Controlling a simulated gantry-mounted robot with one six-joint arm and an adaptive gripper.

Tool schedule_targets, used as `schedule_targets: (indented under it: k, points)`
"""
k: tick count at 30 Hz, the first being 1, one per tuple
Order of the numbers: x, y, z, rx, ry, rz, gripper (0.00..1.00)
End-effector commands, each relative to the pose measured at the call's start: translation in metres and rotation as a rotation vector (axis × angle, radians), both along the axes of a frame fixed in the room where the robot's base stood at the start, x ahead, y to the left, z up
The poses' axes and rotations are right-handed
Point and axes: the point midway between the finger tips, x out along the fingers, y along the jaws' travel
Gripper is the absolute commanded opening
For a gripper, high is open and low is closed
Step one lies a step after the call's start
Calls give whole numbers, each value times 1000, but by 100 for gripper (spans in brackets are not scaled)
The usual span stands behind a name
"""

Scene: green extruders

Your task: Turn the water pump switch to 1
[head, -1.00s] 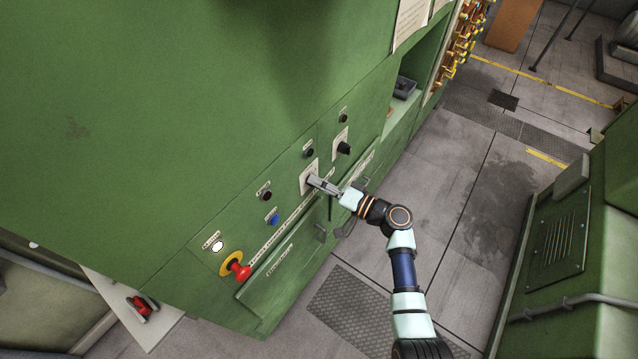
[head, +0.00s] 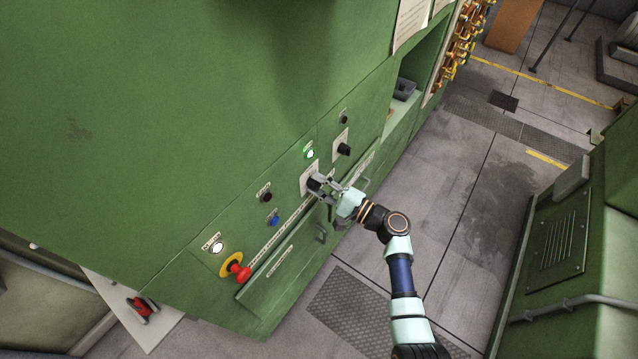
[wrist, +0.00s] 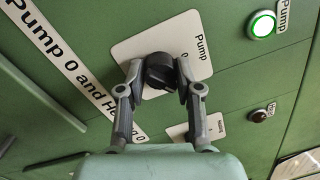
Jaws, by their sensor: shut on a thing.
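The water pump switch is a black knob (wrist: 158,71) on a white plate (wrist: 194,32) marked "Pump" and "0" in the wrist view. In the head view it sits on the green panel, and its plate (head: 309,171) shows behind my gripper. My gripper (head: 318,185) reaches it from the right. Its two fingers (wrist: 160,76) stand on either side of the knob and are shut on it. A round lamp (head: 310,153) above the switch glows green; it also shows lit in the wrist view (wrist: 262,25). The exact mark the knob points to is hard to read.
A second black knob (head: 344,149) is up and right of the switch. A dark button (head: 265,196), a blue button (head: 272,220), a lit white lamp (head: 218,247) and a red emergency stop (head: 240,271) lie down-left. Drawer handles sit below. The floor (head: 440,200) to the right is clear.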

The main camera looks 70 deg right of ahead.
Motion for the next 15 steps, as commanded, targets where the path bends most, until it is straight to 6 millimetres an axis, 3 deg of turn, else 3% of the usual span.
schedule_targets:
  k: [15]
  points:
    - [0,0,-2,100,-21,-1,0]
